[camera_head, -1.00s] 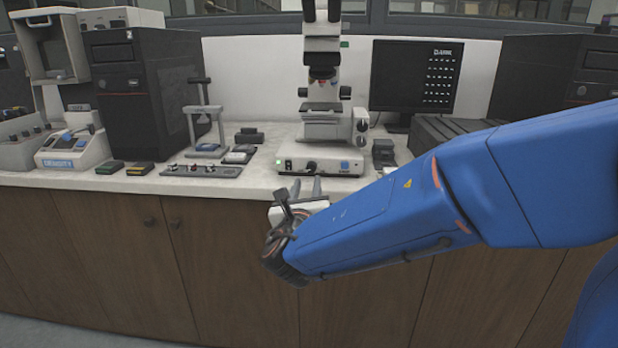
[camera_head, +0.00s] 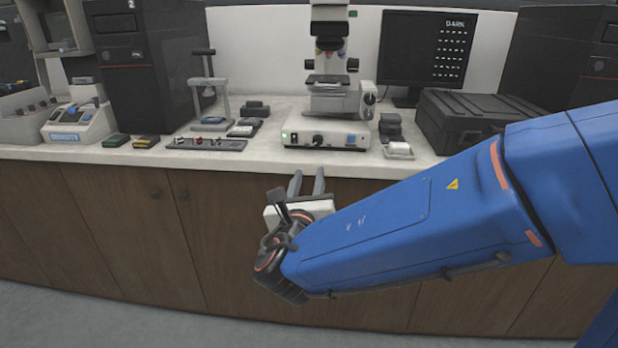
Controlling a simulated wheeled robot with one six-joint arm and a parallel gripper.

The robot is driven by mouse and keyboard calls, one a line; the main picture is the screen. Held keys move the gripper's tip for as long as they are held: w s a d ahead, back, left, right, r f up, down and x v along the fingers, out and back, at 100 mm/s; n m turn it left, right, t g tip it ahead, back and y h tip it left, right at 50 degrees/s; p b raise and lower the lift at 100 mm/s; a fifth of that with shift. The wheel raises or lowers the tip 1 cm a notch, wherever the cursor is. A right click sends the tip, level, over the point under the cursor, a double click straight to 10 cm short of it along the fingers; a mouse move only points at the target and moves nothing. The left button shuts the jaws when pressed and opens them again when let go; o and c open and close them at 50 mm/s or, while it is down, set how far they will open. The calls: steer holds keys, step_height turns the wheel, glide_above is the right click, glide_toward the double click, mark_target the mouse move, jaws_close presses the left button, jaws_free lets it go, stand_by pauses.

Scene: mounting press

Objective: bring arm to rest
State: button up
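My blue arm (camera_head: 400,235) reaches in from the right, bent at its elbow, in front of the wooden cabinet doors. My gripper (camera_head: 307,184) is at the arm's end, in front of and below the bench's front edge. Its two grey fingers point up and away and stand apart. Nothing shows between them. The lower part of the gripper is partly hidden by the wrist.
The white bench top (camera_head: 270,158) carries a microscope (camera_head: 335,95), a monitor (camera_head: 428,55), a black case (camera_head: 470,120), a dark tower (camera_head: 150,60), a white device (camera_head: 78,122) and a small control strip (camera_head: 205,144). Floor in front is clear.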

steer(key=s+d+f+m+g+h, duration=0.15)
steer(key=d+m+g+h, duration=0.35)
steer(key=d, duration=0.7)
steer(key=d+f+m+g+h, duration=0.25)
steer(key=d+m, duration=0.55)
steer(key=d, duration=0.5)
steer(key=s+d+f+m+g+y, duration=0.1)
steer(key=s+d+f+m+g, duration=0.4)
steer(key=s+d+m, duration=0.4)
steer(key=s+f+m+g+y, duration=0.1)
steer(key=s+f+m+y, duration=0.2)
steer(key=s+m+y, duration=0.4)
steer(key=shift+s+a+m, duration=0.15)
steer(key=shift+s+m, duration=2.5)
steer(key=shift+m, duration=1.75)
steer(key=shift+y, duration=0.25)
